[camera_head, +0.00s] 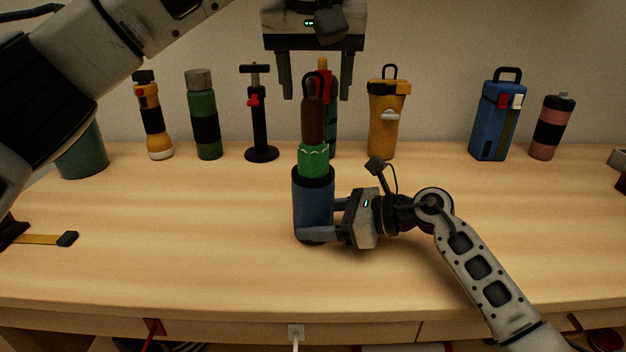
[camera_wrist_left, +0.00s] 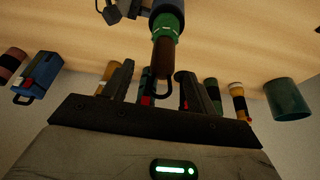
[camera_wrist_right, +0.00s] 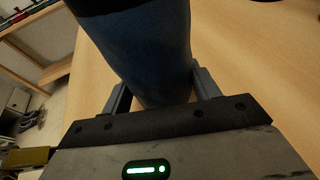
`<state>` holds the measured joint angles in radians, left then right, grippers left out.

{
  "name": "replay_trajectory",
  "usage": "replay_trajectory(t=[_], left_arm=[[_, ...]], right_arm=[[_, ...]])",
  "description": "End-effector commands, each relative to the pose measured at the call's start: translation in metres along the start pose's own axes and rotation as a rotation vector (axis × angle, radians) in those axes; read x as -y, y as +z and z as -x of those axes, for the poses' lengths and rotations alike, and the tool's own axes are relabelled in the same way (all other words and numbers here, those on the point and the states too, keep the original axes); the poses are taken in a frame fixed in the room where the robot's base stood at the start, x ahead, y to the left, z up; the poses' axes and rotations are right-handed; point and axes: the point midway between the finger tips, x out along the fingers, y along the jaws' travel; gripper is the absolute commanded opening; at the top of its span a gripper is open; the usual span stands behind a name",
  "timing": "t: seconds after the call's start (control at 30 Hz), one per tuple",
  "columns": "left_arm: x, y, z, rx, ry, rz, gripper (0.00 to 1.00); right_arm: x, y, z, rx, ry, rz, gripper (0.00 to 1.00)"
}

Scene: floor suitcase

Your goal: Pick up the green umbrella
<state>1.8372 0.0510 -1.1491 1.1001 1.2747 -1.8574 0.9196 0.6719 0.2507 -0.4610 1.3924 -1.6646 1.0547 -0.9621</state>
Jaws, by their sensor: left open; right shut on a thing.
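The green umbrella (camera_head: 313,158) stands upright in a blue cylindrical holder (camera_head: 313,205), with its brown looped handle (camera_head: 313,120) on top; it also shows in the left wrist view (camera_wrist_left: 165,30). My right gripper (camera_head: 318,222) is shut on the blue holder, low on its side; the holder fills the right wrist view (camera_wrist_right: 150,50). My left gripper (camera_head: 316,96) is open, pointing down above the umbrella, its fingers on either side of the handle's top in the head view. In the left wrist view the handle lies between the open fingers (camera_wrist_left: 150,85), without clear contact.
Along the back of the table stand a yellow flashlight (camera_head: 152,115), a green bottle (camera_head: 203,115), a black pump (camera_head: 261,120), a red-topped green item (camera_head: 328,105), an orange bottle (camera_head: 384,120), a blue bottle (camera_head: 497,120) and a pink bottle (camera_head: 551,128). The front middle is clear.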

Motion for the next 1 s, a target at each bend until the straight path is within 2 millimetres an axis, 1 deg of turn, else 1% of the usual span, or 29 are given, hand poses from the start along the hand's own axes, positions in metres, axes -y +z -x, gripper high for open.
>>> replay_trajectory(t=[0.17,0.4,0.5,0.77,0.8,0.87,0.9,0.97,1.0], left_arm=[[0.002,0.0,-0.013,-0.001,0.0,0.001,0.58],[0.005,0.003,-0.048,0.0,0.0,0.001,0.58],[0.005,0.003,-0.056,0.0,0.0,0.001,0.58],[0.005,0.002,-0.058,-0.002,0.001,0.001,0.58],[0.005,0.002,-0.058,-0.002,0.001,0.001,0.47],[0.005,0.002,-0.058,-0.002,0.001,0.001,0.3],[0.005,0.002,-0.058,-0.002,0.001,0.001,0.19],[0.005,0.002,-0.058,-0.002,0.001,0.001,0.02],[0.005,0.002,-0.058,-0.002,0.001,0.001,0.0]], right_arm=[[0.0,0.0,0.0,0.001,-0.001,0.0,0.48],[0.0,0.0,0.0,0.001,-0.001,0.0,0.48],[0.0,0.0,0.0,0.001,-0.001,0.0,0.48],[0.0,0.0,0.0,0.001,-0.001,0.0,0.48],[0.0,0.0,0.0,0.001,-0.001,0.0,0.48],[0.0,0.0,0.0,0.001,-0.001,0.0,0.48],[0.0,0.0,0.0,0.001,-0.001,0.0,0.48],[0.0,0.0,0.0,0.001,-0.001,0.0,0.48],[0.0,0.0,0.0,0.001,-0.001,0.0,0.48]])
